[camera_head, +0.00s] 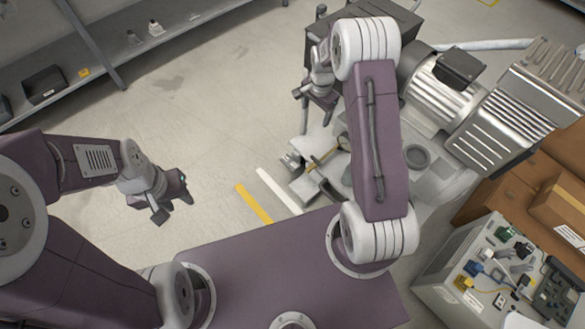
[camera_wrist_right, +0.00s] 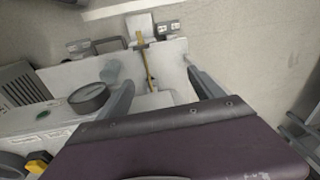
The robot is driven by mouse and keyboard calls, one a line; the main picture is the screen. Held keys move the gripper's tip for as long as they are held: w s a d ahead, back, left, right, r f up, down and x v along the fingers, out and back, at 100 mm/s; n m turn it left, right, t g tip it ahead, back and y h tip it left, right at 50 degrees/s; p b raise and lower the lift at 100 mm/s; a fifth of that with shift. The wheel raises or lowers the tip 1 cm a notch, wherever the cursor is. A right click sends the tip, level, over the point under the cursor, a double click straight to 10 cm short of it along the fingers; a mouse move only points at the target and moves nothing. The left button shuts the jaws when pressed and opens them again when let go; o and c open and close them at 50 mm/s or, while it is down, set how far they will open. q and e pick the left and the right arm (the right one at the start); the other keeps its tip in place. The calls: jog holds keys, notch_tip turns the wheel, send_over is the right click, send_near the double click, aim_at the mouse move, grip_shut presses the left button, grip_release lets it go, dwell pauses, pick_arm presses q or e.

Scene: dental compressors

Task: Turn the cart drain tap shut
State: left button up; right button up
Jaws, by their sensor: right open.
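The cart drain tap has a thin yellow lever (camera_head: 323,158) at the near end of the grey compressor cart (camera_head: 420,185). The right wrist view shows the lever (camera_wrist_right: 149,66) running lengthwise over a pale plate.
A motor (camera_head: 440,90) and finned compressor (camera_head: 490,130) stand on the cart. Cardboard boxes (camera_head: 510,195) and a grey case with small parts (camera_head: 470,295) are at right. A shelf (camera_head: 120,60) is at upper left. The floor between is clear.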

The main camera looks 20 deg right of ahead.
notch_tip(320, 180, down, 11)
jog(key=b, duration=0.3)
jog(key=g+b, duration=0.2)
jog(key=b, duration=0.2)
send_over(316, 160)
notch_tip(316, 160, down, 7)
pick_arm(q)
notch_tip(316, 160, down, 10)
jog(key=shift+a+f, duration=0.15)
jog(key=shift+a, duration=0.3)
pick_arm(e)
jog(key=shift+w+m, duration=0.1)
jog(key=shift+m, duration=0.3)
notch_tip(316, 160, down, 9)
jog(key=b, duration=0.5)
pick_arm(q)
notch_tip(316, 160, down, 6)
jog(key=shift+r, duration=0.2)
pick_arm(e)
jog(key=shift+r, duration=0.1)
pick_arm(q)
jog(key=shift+r, duration=0.1)
pick_arm(e)
jog(key=c, duration=1.4)
